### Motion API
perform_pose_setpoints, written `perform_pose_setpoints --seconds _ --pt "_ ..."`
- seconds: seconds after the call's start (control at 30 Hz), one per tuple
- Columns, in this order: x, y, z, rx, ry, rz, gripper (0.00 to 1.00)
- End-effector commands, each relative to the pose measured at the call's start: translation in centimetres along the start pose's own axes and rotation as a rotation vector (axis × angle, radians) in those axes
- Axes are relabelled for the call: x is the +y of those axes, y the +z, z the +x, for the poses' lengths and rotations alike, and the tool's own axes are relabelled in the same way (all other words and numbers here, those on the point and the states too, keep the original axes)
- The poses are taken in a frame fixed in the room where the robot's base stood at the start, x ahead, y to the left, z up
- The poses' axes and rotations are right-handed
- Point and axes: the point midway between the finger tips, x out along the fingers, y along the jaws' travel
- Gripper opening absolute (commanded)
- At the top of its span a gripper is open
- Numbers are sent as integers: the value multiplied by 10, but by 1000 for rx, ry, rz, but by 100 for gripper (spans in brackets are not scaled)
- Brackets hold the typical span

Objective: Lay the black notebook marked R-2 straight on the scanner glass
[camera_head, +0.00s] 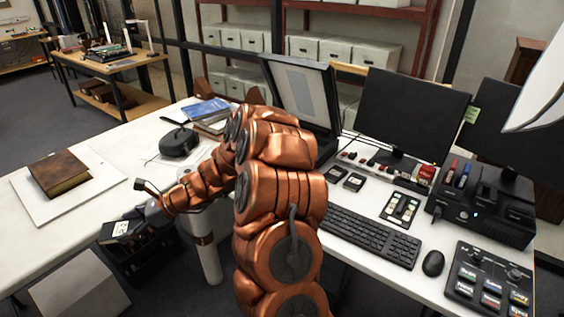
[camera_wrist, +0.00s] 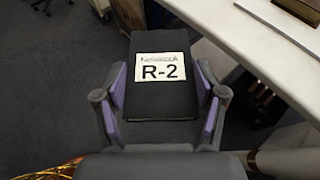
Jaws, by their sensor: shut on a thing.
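The black notebook marked R-2 (camera_wrist: 160,102) is between the fingers of my gripper (camera_wrist: 161,108), its white label facing the wrist camera. My gripper is shut on it. In the head view the notebook (camera_head: 117,231) is small, at the left end of my arm, held out past the desk's front edge near a dark crate. The scanner (camera_head: 303,92) stands at the back of the desk with its lid raised, a pale panel showing on the lid's inner side. Its glass is hidden behind my arm.
A brown book (camera_head: 60,174) lies on a white board (camera_head: 30,196) at the left. A black round device (camera_head: 179,142) and a blue folder (camera_head: 207,110) lie near the desk's middle. Monitors (camera_head: 412,112), a keyboard (camera_head: 365,235) and a mouse (camera_head: 433,263) fill the right. A dark crate (camera_head: 150,262) is below the edge.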

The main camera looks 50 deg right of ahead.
Motion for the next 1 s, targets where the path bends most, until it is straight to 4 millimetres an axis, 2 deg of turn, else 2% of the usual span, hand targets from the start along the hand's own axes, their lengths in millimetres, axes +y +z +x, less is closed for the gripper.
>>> perform_pose_setpoints --seconds 0.03,0.7,1.0 --pt "0 -21 9 0 0 0 33" --pt "0 -154 64 0 1 -1 33" --pt "0 -193 81 0 1 -1 33"
